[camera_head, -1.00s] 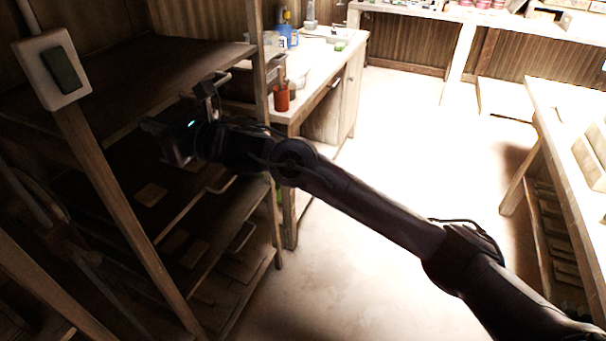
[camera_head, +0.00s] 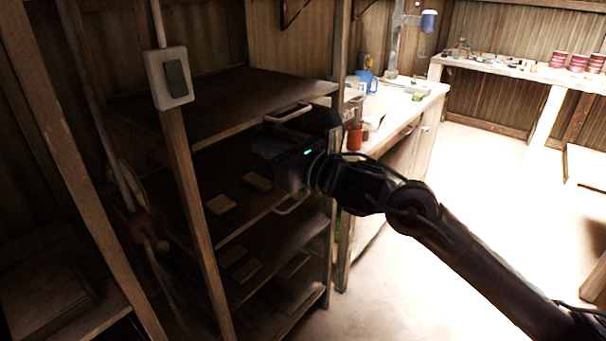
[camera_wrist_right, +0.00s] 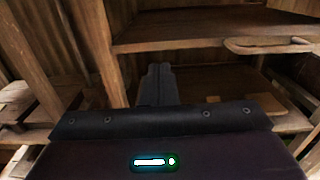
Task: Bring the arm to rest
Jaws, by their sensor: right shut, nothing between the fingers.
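My right arm comes in from the lower right in the head view. Its dark gripper (camera_head: 268,146) is in front of the wooden shelf rack, just below the level of the top shelf. In the right wrist view the fingers (camera_wrist_right: 158,80) are together, with nothing between them, and point toward the rack's shelves. From the head view I cannot tell whether the gripper touches the rack. My left gripper does not show.
The wooden rack (camera_head: 235,110) has several shelves with handles (camera_head: 288,113) and small flat tiles (camera_head: 221,204). A white switch box (camera_head: 169,78) is on its front post. A workbench (camera_head: 425,100) with a blue jug (camera_head: 367,81) and an orange cup (camera_head: 355,137) stands behind.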

